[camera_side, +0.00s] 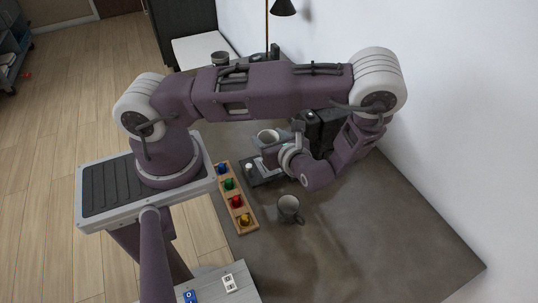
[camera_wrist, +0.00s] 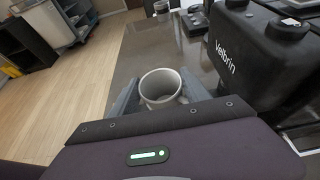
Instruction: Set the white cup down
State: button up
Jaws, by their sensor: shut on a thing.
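The white cup (camera_side: 267,135) is in my gripper (camera_side: 275,146), upright or nearly so. In the wrist view the cup (camera_wrist: 160,86) sits between the two grey fingers, its open rim facing the camera and its handle toward the right finger. The gripper is shut on it. The cup's lower part is hidden in both views, so I cannot tell whether its base touches anything.
A black machine marked Velbrin (camera_wrist: 262,58) stands close to the right of the cup. A dark unit (camera_side: 258,173) lies below the gripper. A wooden rack (camera_side: 248,225) with coloured pieces and a grey mug (camera_side: 288,208) are nearer. The counter's right part (camera_side: 400,240) is clear.

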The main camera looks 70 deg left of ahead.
notch_tip(320, 180, down, 5)
jog(key=shift+r, duration=0.1)
jog(key=o, duration=1.5)
